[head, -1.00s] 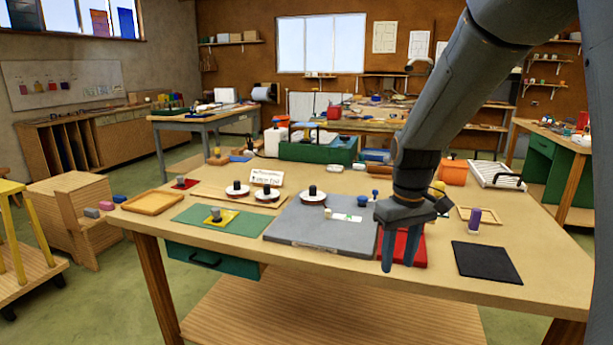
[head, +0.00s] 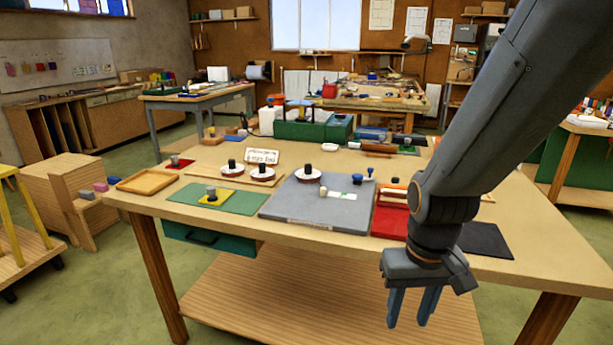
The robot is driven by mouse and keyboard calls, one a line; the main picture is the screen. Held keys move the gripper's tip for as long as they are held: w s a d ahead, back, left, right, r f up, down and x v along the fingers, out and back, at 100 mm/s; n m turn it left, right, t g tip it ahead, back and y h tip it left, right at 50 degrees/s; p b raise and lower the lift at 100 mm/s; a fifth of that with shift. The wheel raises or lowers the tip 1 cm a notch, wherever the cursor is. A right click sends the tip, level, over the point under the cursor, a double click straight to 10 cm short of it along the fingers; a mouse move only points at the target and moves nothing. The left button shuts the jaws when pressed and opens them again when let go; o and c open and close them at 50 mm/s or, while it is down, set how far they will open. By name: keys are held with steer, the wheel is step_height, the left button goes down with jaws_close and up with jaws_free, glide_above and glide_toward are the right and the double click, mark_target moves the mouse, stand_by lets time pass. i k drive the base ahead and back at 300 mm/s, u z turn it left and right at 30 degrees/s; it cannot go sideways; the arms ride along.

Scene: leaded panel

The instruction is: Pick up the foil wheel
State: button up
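Three white, red-edged wheels with black knobs stand on the workbench: one at the left (head: 231,169), one in the middle (head: 263,174), both on a wooden board, and one on the grey slab's far edge (head: 308,174). I cannot tell for sure which thing is the foil wheel; a small sign (head: 262,156) behind them is too small to read. My gripper (head: 408,318) points down in front of the bench's front edge, to the right of and well apart from the wheels. Its two fingers are apart with nothing between them.
The grey slab (head: 290,211) carries a small pale block and blue-topped items. A red tray (head: 388,222) and black mat (head: 485,240) lie right of it, partly behind my arm. A green mat (head: 244,201) lies left. A green box (head: 300,131) stands behind.

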mark_target(308, 175)
steer(key=u, duration=0.55)
steer(key=k, duration=1.25)
steer(key=u, duration=1)
steer(key=i, duration=1.7)
steer(key=z, duration=1.2)
steer(key=i, duration=0.7)
steer(key=z, duration=0.8)
